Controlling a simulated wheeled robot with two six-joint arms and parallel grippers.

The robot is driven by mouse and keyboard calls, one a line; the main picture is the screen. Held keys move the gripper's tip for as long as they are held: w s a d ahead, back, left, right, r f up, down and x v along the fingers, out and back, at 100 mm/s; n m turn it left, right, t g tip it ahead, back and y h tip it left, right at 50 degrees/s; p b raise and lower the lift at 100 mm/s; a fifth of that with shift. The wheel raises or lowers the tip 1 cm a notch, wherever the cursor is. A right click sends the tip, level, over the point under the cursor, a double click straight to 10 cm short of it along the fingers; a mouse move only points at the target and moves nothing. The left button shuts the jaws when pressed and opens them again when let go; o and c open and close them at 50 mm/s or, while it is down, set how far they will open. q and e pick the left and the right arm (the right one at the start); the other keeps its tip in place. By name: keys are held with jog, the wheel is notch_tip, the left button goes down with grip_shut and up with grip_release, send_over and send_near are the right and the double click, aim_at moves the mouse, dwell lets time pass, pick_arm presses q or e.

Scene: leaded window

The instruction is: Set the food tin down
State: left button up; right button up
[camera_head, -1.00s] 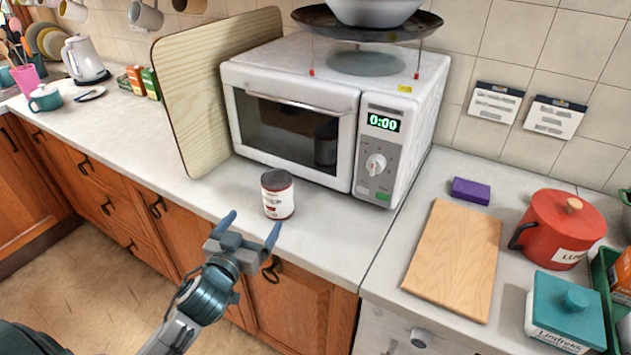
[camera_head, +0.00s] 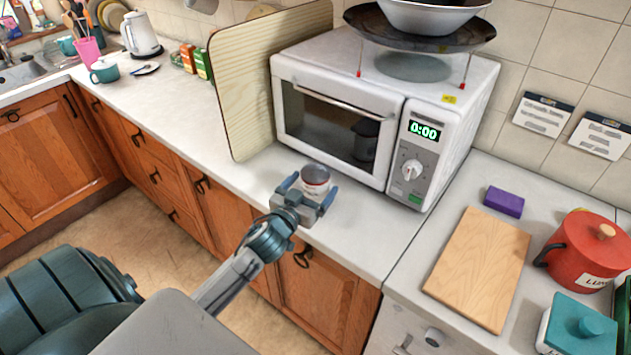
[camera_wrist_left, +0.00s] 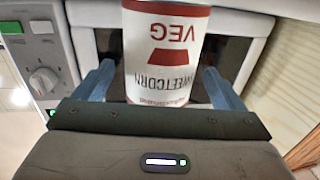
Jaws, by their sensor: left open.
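The food tin (camera_head: 315,180) stands upright on the counter in front of the microwave, its lower part hidden behind my left gripper in the head view. Its white and red label reads VEG and SWEETCORN, upside down in the left wrist view (camera_wrist_left: 166,55). My left gripper (camera_head: 309,192) is open, with one blue finger on each side of the tin. In the wrist view (camera_wrist_left: 160,85) a gap shows between each finger and the tin. My right gripper is not in view.
The microwave (camera_head: 335,125) stands close behind the tin. A wooden board (camera_head: 240,95) leans upright to its left. A chopping board (camera_head: 480,268), purple sponge (camera_head: 504,202) and red pot (camera_head: 585,250) are on the right. Counter (camera_head: 365,235) right of the tin is clear.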

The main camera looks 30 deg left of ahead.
pick_arm(q)
jog(key=shift+w+p, duration=0.3)
jog(key=shift+w, duration=0.95)
jog(key=shift+s+a, duration=0.1)
jog(key=c, duration=1.5)
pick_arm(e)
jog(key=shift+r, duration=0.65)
pick_arm(q)
jog(key=shift+r, duration=0.15)
